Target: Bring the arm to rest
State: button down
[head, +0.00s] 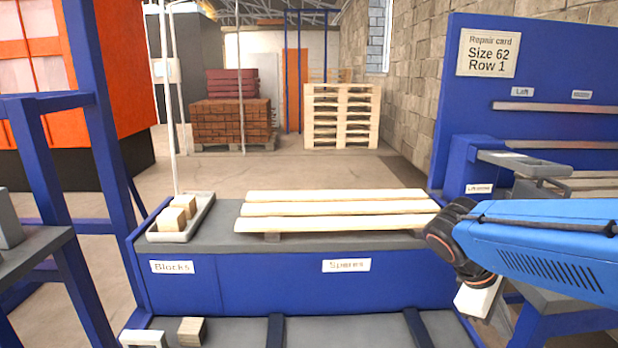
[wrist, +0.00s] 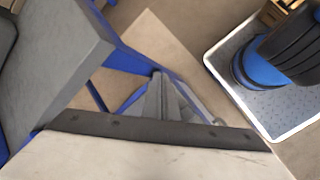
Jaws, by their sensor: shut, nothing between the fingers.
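My blue arm (head: 540,250) reaches in from the right edge of the head view. It bends at a dark joint beside the right end of the bench, and its pale wrist part (head: 478,298) hangs below. In the wrist view my gripper (wrist: 158,82) shows as narrow grey fingers close together, shut and empty. Its fingertips cannot be made out clearly in the head view. Blue frame bars and bare floor lie beyond the fingers in the wrist view.
Several pale boards (head: 340,209) lie on the blue bench (head: 290,285), left of my arm. A grey tray (head: 205,213) holds wooden blocks (head: 172,219). A blue rack panel (head: 570,70) with shelves stands at right. A grey slab (wrist: 65,75) is close in the wrist view.

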jog(key=s+a+f+m+t+y, duration=0.1)
jog(key=s+a+m+t+y, duration=0.4)
jog(key=a, duration=0.4)
jog(key=shift+s+a+m+y, duration=0.2)
jog(key=shift+s+m+y, duration=0.2)
jog(key=shift+m+y, duration=0.7)
jog(key=shift+d+m+h, duration=0.1)
jog(key=shift+m+h, duration=0.2)
